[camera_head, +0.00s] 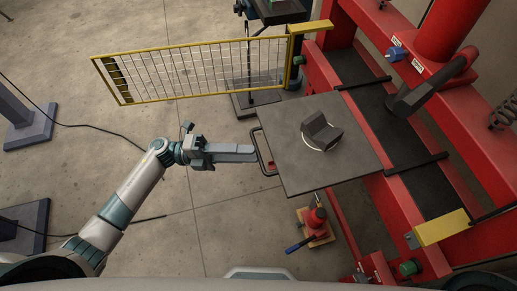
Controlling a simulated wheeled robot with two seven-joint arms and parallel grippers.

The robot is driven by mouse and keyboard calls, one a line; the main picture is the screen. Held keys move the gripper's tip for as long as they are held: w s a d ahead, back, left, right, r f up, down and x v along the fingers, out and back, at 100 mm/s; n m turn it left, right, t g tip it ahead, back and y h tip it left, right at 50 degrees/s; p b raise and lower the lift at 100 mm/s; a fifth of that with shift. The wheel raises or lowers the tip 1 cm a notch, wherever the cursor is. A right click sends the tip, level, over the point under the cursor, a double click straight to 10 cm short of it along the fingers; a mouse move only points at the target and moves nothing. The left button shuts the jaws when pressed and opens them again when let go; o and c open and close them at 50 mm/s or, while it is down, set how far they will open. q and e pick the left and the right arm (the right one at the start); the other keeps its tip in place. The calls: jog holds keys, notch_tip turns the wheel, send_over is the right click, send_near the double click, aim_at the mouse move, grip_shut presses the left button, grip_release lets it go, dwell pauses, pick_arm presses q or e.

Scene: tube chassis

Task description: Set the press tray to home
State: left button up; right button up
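The press tray (290,172) is a flat dark grey plate pulled out of the red press toward me. A dark angular block (320,130) sits on it inside a pale ring marking. A dark bar handle (261,150) is on the tray's left edge. My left gripper (250,153) reaches in from the left with its fingertips right at the handle. The fingers overlap in this view, so their gap and any hold on the handle are hidden. My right gripper is not in view.
The red press frame (378,195) fills the right side. A yellow mesh guard (195,72) stands open behind my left arm. A red bottle jack (316,220) with a blue handle stands on the floor below the tray.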

aim_at(259, 153)
pick_arm(q)
jog(key=shift+p+x, duration=0.6)
jog(key=shift+x, duration=1.35)
grip_shut()
